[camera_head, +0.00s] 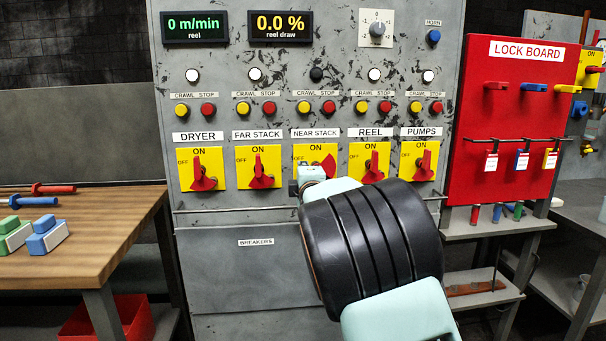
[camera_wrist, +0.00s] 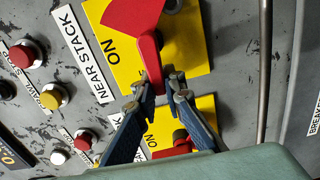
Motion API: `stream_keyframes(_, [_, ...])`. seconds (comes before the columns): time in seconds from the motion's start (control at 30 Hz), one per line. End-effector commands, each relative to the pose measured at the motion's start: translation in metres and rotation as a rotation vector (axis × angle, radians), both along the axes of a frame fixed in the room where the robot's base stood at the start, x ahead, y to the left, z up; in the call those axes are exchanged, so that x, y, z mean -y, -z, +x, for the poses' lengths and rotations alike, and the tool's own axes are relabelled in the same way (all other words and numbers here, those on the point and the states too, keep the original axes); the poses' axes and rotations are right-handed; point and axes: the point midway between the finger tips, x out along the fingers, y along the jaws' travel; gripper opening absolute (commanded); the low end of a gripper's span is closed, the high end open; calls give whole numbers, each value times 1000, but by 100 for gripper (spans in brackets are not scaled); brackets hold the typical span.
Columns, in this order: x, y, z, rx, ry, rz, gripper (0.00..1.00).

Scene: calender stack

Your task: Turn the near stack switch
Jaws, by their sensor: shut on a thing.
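The near stack switch has a red handle on a yellow plate (camera_head: 302,151), under the NEAR STACK label (camera_head: 315,133). In the head view my gripper and wrist hide much of it; the red broad end (camera_head: 328,163) shows at the right. In the wrist view the red handle (camera_wrist: 148,50) points away from the ON mark, toward the plate's OFF side. My gripper (camera_wrist: 161,88) is shut on the handle's narrow end, with one finger on each side. My gripper also shows in the head view (camera_head: 308,182).
The far stack switch (camera_head: 260,168) stands close on the left and the reel switch (camera_head: 372,163) on the right, their handles up toward ON. Crawl and stop buttons sit above. A rail (camera_head: 240,211) runs below. A red lock board (camera_head: 515,120) stands right.

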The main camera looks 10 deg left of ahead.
Motion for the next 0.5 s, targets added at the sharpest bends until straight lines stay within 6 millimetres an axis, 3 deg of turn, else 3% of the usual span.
stream_keyframes(0.5, [1, 4, 0, 6, 2, -39, 0])
